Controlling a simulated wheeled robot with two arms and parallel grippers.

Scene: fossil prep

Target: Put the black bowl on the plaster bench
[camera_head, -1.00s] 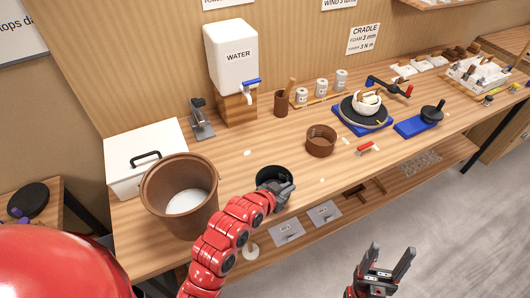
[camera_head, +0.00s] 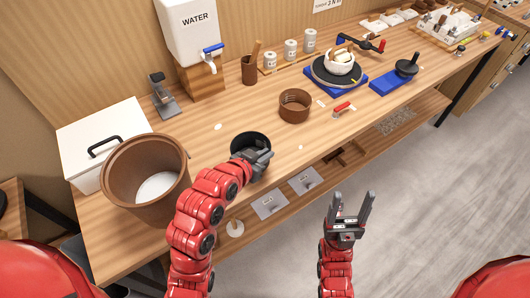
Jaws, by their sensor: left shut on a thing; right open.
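The black bowl (camera_head: 247,139) is on the near part of the wooden bench (camera_head: 210,147), to the right of the brown bucket. My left gripper (camera_head: 257,154) is shut on its near right rim. The gripper and wrist hide part of the bowl, and I cannot tell whether it is lifted off the surface. My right gripper (camera_head: 351,212) is open and empty, in front of the bench over the floor. I cannot tell from a label which bench is the plaster bench.
A brown bucket (camera_head: 118,170) and white box (camera_head: 78,132) stand left. A brown ring-shaped bowl (camera_head: 295,108), a red-handled tool (camera_head: 342,109) and a blue-based turntable (camera_head: 318,84) lie right. A water tank (camera_head: 189,35) stands behind. Bare wood lies around the black bowl.

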